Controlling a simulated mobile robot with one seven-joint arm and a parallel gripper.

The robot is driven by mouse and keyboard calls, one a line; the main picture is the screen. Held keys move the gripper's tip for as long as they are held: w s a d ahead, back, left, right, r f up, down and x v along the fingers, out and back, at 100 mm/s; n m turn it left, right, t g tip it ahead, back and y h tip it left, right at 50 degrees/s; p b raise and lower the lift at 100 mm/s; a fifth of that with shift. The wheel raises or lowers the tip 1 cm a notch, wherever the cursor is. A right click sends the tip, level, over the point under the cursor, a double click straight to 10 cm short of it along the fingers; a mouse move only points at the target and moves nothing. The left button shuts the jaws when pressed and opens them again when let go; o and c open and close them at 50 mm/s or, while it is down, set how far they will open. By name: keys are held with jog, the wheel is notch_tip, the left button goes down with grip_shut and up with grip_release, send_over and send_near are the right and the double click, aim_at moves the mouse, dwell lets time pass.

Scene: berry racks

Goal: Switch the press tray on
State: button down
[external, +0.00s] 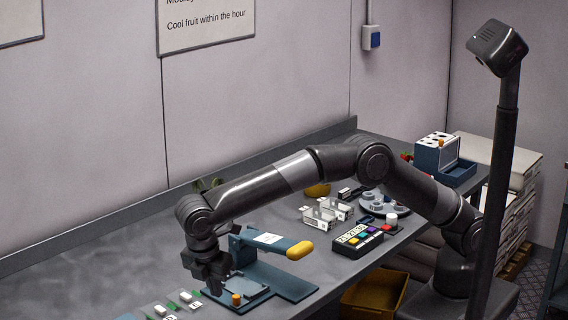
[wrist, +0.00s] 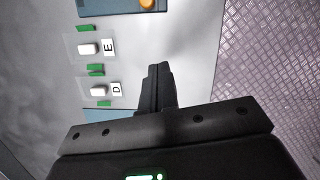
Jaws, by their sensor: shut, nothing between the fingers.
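The press (external: 295,285) is a blue-grey plate with a raised arm and a yellow handle (external: 299,250). Its shallow tray (external: 262,298) carries an orange knob (external: 236,299). The tray's edge (wrist: 110,6) and the knob (wrist: 147,4) show at the top of the wrist view. White switches with green parts stand beside the tray: one labelled E (wrist: 88,48) and one labelled D (wrist: 98,90). My gripper (wrist: 158,70) is shut and empty, pointing down to the right of these switches in the wrist view. In the external view my gripper (external: 214,288) hangs beside the tray.
A black box with coloured buttons (external: 358,240), clear punnets (external: 322,215) and a grey round holder (external: 382,203) stand farther along the grey bench (external: 130,265). A blue box (external: 437,157) is at the far end. A yellow crate (external: 374,298) is below the bench edge.

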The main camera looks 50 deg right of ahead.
aim_at(260, 292)
jog(key=x, duration=0.6)
jog(key=shift+f, duration=0.1)
jog(key=d, duration=0.2)
jog(key=shift+w+d+f, duration=0.3)
jog(key=shift+d, duration=0.05)
jog(key=shift+w+d, duration=0.15)
jog(key=shift+d, duration=0.55)
jog(key=shift+d, duration=0.15)
jog(key=d, duration=0.9)
jog(key=shift+d, duration=0.2)
jog(key=shift+f, duration=0.1)
jog(key=a, duration=0.2)
jog(key=s+a, duration=0.1)
jog(key=a, duration=0.1)
jog(key=shift+a, duration=0.3)
jog(key=v, duration=1)
jog(key=shift+d, duration=0.25)
